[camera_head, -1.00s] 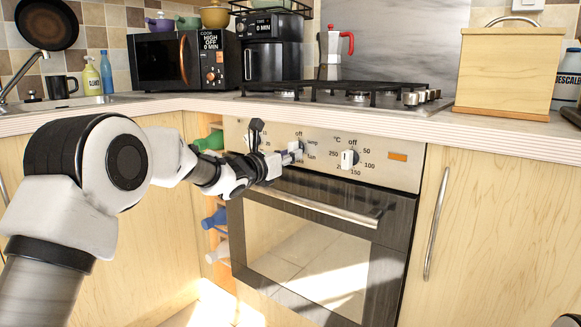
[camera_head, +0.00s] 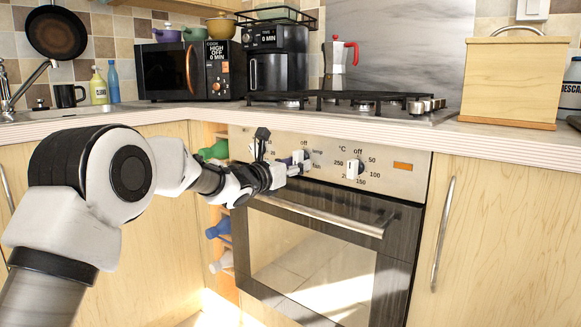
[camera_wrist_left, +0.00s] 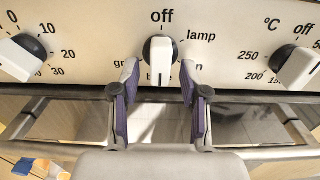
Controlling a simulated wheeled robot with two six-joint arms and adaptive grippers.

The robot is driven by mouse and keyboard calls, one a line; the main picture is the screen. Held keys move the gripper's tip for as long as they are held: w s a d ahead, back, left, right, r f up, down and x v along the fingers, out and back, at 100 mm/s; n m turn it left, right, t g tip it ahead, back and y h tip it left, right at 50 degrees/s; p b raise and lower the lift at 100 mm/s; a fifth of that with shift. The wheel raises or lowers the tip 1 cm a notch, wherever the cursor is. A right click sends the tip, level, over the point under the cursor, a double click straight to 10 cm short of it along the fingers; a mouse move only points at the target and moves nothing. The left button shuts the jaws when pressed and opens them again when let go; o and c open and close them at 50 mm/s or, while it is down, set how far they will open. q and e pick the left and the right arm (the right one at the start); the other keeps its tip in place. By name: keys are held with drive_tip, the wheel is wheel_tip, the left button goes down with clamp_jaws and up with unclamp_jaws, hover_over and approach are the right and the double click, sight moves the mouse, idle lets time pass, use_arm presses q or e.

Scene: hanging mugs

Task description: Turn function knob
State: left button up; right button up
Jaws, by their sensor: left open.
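The function knob (camera_head: 299,157) is the middle white knob on the oven's panel, under an "off" mark. In the left wrist view the knob (camera_wrist_left: 160,52) has its white grip upright, in line with "off". My left gripper (camera_wrist_left: 159,72) is open, with one purple-padded finger on each side of the knob's lower part. Gaps show between the fingers and the knob, and nothing is held. The gripper (camera_head: 299,168) also shows at the knob in the head view. My right gripper is not in view.
A temperature knob (camera_head: 354,169) is to the right, and a timer knob (camera_wrist_left: 24,57) to the left. The oven door handle (camera_head: 325,216) runs below the panel. The counter edge (camera_head: 340,127) overhangs above it, with a hob (camera_head: 345,105) on top.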

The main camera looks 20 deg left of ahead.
use_arm(q)
drive_tip(key=v, duration=1.2)
